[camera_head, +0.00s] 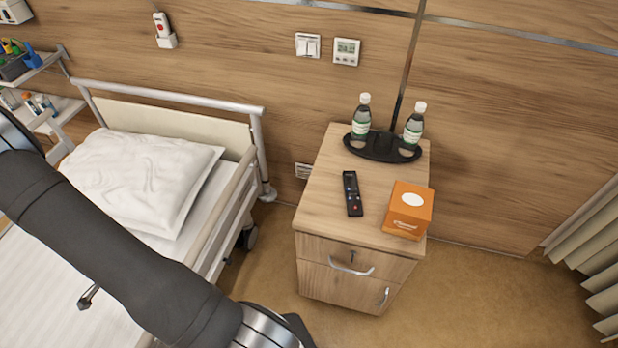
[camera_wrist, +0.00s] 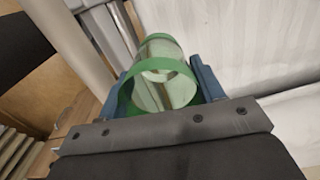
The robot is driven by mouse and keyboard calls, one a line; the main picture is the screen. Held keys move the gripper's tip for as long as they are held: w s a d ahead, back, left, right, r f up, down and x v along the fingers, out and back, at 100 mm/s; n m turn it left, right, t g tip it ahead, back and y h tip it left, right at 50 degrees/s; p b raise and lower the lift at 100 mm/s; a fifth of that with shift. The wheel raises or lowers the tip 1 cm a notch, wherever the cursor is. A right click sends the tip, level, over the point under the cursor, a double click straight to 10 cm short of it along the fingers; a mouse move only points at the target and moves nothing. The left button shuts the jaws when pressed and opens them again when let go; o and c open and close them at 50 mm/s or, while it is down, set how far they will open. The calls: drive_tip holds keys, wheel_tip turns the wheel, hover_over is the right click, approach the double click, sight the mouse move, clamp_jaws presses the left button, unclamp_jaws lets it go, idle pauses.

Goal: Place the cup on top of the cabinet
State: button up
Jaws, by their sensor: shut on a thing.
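In the wrist view, a clear cup with green bands (camera_wrist: 168,62) sits between the blue fingers of my gripper (camera_wrist: 163,75). The gripper is shut on it, one finger on each side. The cup's open end faces the camera, and I see no contents. In the head view my arm reaches down to the bottom edge, so the gripper and cup are out of that view. The wooden bedside cabinet (camera_head: 322,207) stands right of the bed, with a drawer and a door at its front.
On the cabinet top are a black remote (camera_head: 352,194), an orange box (camera_head: 408,210) at the front right, and a black stand base (camera_head: 383,147) with two bottles at the back. The front left of the top is bare. The bed rail (camera_head: 222,205) runs left of the cabinet.

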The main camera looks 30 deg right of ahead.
wheel_tip(320, 180, up, 25)
drive_tip(key=w+d+m, duration=0.2)
drive_tip(key=w+d, duration=0.4)
drive_tip(key=d, duration=0.5)
drive_tip(key=w+d+m, duration=0.2)
drive_tip(key=w+d, duration=0.4)
drive_tip(key=d, duration=0.5)
drive_tip(key=w+d+m, duration=0.2)
drive_tip(key=w+d, duration=0.4)
drive_tip(key=d, duration=0.5)
drive_tip(key=s+d+m, duration=0.2)
drive_tip(key=s+d, duration=0.2)
drive_tip(key=d, duration=1.2)
drive_tip(key=s+d+m, duration=0.2)
drive_tip(key=s+d, duration=0.2)
drive_tip(key=d, duration=1.2)
drive_tip(key=s+d+m, duration=0.3)
drive_tip(key=s+d, duration=1.4)
drive_tip(key=d, duration=0.3)
drive_tip(key=f, duration=1)
drive_tip(key=s+f, duration=0.1)
drive_tip(key=f, duration=0.4)
